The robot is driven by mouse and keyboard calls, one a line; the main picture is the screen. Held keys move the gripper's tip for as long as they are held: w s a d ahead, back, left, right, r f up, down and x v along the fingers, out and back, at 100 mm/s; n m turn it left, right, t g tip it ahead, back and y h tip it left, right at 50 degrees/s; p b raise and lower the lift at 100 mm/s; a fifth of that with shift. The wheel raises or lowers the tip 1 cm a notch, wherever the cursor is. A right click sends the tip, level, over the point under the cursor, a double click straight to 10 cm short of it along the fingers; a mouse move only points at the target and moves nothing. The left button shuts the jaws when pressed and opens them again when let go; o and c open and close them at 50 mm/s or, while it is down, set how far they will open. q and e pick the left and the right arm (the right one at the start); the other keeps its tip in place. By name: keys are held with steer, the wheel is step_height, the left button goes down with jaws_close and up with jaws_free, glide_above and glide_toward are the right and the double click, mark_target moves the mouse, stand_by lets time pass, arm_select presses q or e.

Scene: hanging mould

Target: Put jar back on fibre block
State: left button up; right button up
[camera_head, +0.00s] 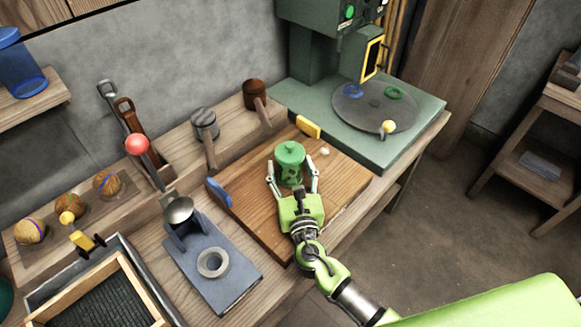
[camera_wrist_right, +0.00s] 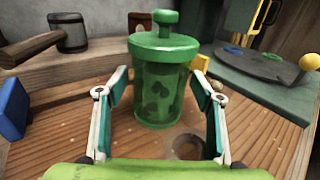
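A green lidded jar (camera_head: 290,165) with a knob and dark spots in its see-through body stands upright on a brown wooden board (camera_head: 345,185). It also shows in the right wrist view (camera_wrist_right: 162,85). My right gripper (camera_head: 292,178) is low at the jar's near side, its fingers spread left and right of it. In the right wrist view the fingers (camera_wrist_right: 162,92) are wide apart, and I see no clear grip on the jar. A dark round hole or ring (camera_wrist_right: 186,147) shows in the board before the jar. I cannot tell which thing is the fibre block. My left gripper is out of view.
A yellow block (camera_head: 307,126) and a blue block (camera_head: 218,192) sit at the board's edges. A green machine with a round plate (camera_head: 375,112) stands behind right. A grey stand with a ring (camera_head: 212,262) and a wooden frame (camera_head: 95,300) lie left.

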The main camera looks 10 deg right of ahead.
steer(key=shift+r, duration=0.15)
steer(key=s, duration=1.2)
steer(key=shift+a+p, duration=0.25)
steer(key=shift+p, duration=0.05)
